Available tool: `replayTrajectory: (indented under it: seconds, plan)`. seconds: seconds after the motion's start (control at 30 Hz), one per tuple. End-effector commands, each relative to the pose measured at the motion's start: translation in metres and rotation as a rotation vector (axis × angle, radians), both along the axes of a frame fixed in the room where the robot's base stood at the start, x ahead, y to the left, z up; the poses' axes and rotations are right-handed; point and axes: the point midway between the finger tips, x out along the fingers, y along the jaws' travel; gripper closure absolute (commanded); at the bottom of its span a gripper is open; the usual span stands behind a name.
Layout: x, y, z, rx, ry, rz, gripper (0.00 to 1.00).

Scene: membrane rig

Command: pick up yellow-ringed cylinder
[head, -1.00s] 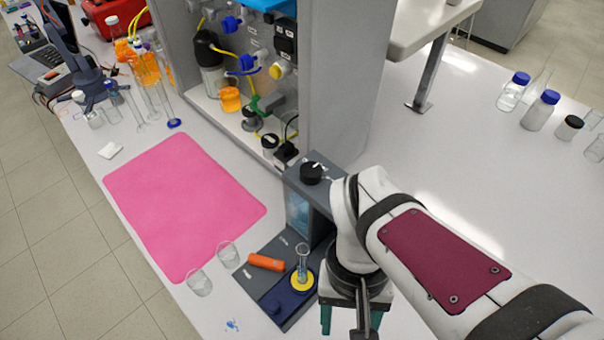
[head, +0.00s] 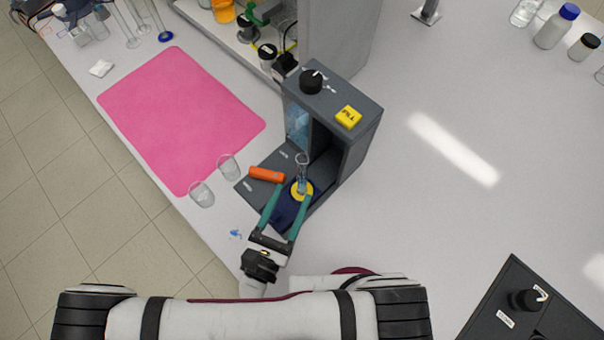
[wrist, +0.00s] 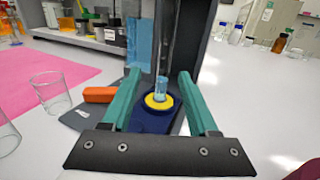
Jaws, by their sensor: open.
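The yellow-ringed cylinder (head: 302,171) is a small clear glass cylinder with a yellow ring at its base. It stands upright on the dark blue round plate (head: 286,212) of the grey rig (head: 361,140). In the wrist view the cylinder (wrist: 161,88) stands between and beyond my two green fingers, its yellow ring (wrist: 159,102) in plain sight. My gripper (head: 289,191) is open, with one finger on each side of the line to the cylinder. In the wrist view my gripper (wrist: 159,84) holds nothing.
An orange piece (head: 266,174) lies on the rig base, left of the cylinder. Two glass beakers (head: 229,166) stand beside the pink mat (head: 182,115). The rig's upright housing rises behind the cylinder. The table to the right is mostly clear.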

Motion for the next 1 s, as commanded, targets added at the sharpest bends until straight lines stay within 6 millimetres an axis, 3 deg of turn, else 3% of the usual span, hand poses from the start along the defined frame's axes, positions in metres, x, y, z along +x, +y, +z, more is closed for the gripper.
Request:
replayTrajectory:
  seconds: [0.5, 0.77, 1.0]
  plan:
    - [0.071, -0.037, 0.006, 0.002, 0.0, -0.008, 0.4]
    - [0.076, -0.037, 0.005, 0.004, -0.001, -0.002, 0.4]
    - [0.076, -0.037, 0.005, 0.003, 0.0, -0.003, 0.83]
